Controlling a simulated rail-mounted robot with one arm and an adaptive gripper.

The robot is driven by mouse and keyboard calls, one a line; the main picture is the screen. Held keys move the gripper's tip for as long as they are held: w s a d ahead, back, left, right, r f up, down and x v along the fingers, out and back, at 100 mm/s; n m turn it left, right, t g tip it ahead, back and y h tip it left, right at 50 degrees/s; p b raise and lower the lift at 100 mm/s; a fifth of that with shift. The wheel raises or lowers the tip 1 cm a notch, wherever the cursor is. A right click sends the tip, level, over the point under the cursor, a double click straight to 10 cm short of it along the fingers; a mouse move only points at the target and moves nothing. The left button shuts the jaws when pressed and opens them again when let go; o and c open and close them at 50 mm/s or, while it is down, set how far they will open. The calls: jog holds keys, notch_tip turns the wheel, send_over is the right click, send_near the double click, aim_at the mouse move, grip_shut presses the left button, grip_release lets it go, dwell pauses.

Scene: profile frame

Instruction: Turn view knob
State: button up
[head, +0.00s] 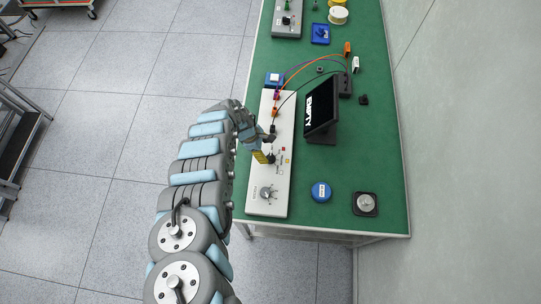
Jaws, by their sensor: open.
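A long white panel (257,201) lies along the left edge of the green table. My gripper (270,148) is over the middle of the panel, beyond the silver knob. Its dark fingers are apart and nothing shows between them. It hides part of the panel, and I cannot tell whether the fingers touch it.
A black screen reading "EMPTY" (320,105) stands right of the panel on the green table (385,150). Orange, purple and black cables run at the panel's far end.

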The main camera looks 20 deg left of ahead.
aim_at(270, 156)
jog(key=shift+b+x, duration=1.15)
jog(key=shift+x, duration=1.5)
jog(key=c, duration=1.2)
